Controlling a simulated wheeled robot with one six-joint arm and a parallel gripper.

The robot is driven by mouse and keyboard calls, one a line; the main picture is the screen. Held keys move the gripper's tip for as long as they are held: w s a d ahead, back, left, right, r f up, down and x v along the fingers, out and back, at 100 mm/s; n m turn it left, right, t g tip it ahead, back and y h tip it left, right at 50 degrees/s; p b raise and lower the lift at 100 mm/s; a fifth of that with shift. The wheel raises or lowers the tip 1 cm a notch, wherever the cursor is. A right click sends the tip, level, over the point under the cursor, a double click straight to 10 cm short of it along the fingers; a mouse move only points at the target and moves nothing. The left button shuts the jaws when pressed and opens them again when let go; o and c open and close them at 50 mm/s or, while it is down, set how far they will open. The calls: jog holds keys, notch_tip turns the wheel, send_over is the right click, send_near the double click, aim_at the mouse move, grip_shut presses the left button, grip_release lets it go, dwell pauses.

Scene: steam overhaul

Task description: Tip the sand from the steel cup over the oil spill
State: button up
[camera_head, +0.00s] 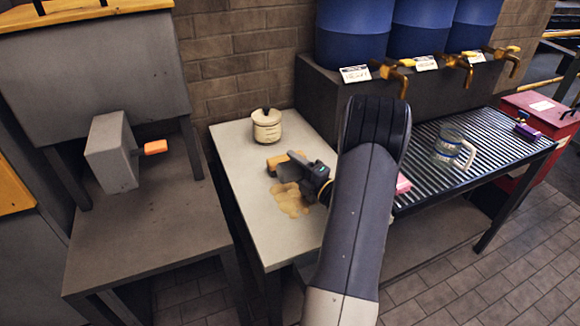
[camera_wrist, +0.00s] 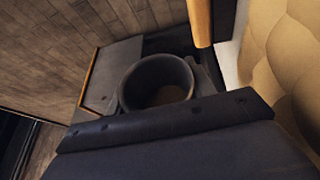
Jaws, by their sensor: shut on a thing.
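The spill is a tan, irregular patch (camera_head: 290,203) on a pale table, partly hidden by my arm. My gripper (camera_head: 303,172) is low over the table at the patch's upper edge. In the wrist view, my gripper is shut on the dark grey steel cup (camera_wrist: 124,92). Its round mouth faces the camera, and some brownish stuff shows inside, too dim to tell how much. The cup cannot be made out clearly in the head view. A lumpy tan surface (camera_wrist: 285,60) fills the right of the wrist view; I cannot tell whether it is the patch.
Blue barrels (camera_head: 352,32) with brass taps stand behind. A glass mug (camera_head: 450,147) is on the ribbed counter at right.

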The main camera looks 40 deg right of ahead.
jog(key=shift+s+d+m+t+p, duration=0.65)
jog(key=shift+d+m+p, duration=1.25)
jog(key=shift+d, duration=1.05)
jog(key=shift+w+a+r+n+g+h+b, duration=0.1)
jog(key=shift+a+r+n+g+h+b, duration=0.25)
jog(key=shift+r+n+g+h+b, duration=1.75)
jog(key=shift+w+a+f+n+g+y+p, duration=0.1)
jog(key=shift+a+f+n+g+y+p, duration=0.3)
jog(key=shift+n, duration=3.7)
jog(key=shift+a+r+n+g+h+b, duration=0.3)
jog(key=shift+r+n+g+h+b, duration=0.55)
jog(key=shift+n, duration=2.25)
jog(key=shift+y, duration=0.25)
